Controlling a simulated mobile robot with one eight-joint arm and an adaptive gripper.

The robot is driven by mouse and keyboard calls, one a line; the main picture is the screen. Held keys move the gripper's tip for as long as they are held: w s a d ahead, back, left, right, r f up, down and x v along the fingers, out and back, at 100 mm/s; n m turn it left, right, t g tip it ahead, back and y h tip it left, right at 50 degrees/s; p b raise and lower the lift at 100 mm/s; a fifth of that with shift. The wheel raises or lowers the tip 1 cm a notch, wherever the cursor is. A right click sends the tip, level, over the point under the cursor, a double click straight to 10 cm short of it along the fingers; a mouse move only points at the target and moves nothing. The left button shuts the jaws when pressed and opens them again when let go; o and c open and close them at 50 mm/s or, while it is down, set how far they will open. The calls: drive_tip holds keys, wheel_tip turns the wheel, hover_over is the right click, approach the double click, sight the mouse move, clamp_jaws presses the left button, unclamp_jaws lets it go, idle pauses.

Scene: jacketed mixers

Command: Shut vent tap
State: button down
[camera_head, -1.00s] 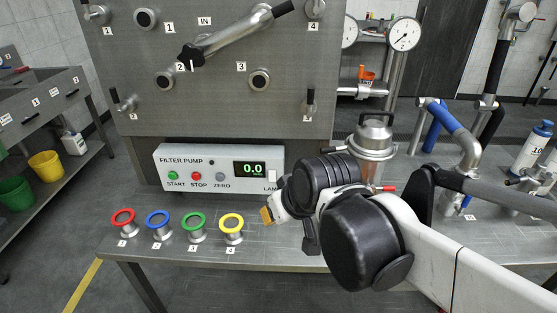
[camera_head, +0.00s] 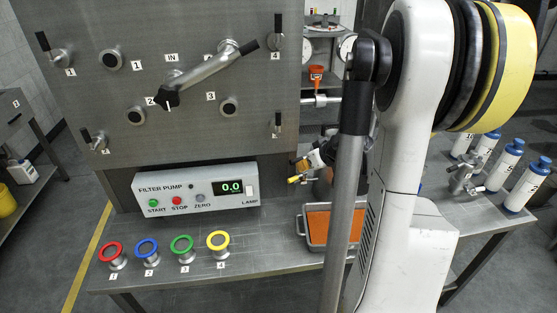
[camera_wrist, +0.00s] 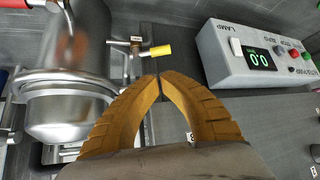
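A small metal tap with a yellow handle (camera_wrist: 160,50), which looks like the vent tap, sticks out beside a steel vessel (camera_wrist: 75,90) in the wrist view. The handle points right, toward the pump box. My gripper (camera_wrist: 159,78) has its two ochre fingers curved together, tips meeting just short of the yellow handle. Nothing shows between them, and I cannot tell whether they touch the tap. In the head view a yellow handle (camera_head: 294,180) shows just below my gripper (camera_head: 302,164). My arm hides most of the vessel there.
The filter pump box (camera_head: 195,189), reading 0.0, stands left of my gripper. Several coloured rings (camera_head: 182,245) stand on the bench front. An orange-topped tray (camera_head: 318,224) lies below my gripper. Blue-capped bottles (camera_head: 505,165) stand right. A steel panel (camera_head: 200,130) rises behind.

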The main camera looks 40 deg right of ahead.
sight(297, 177)
drive_tip(key=b+x, duration=0.3)
drive_tip(key=x, duration=0.6)
drive_tip(key=shift+w+f, duration=0.2)
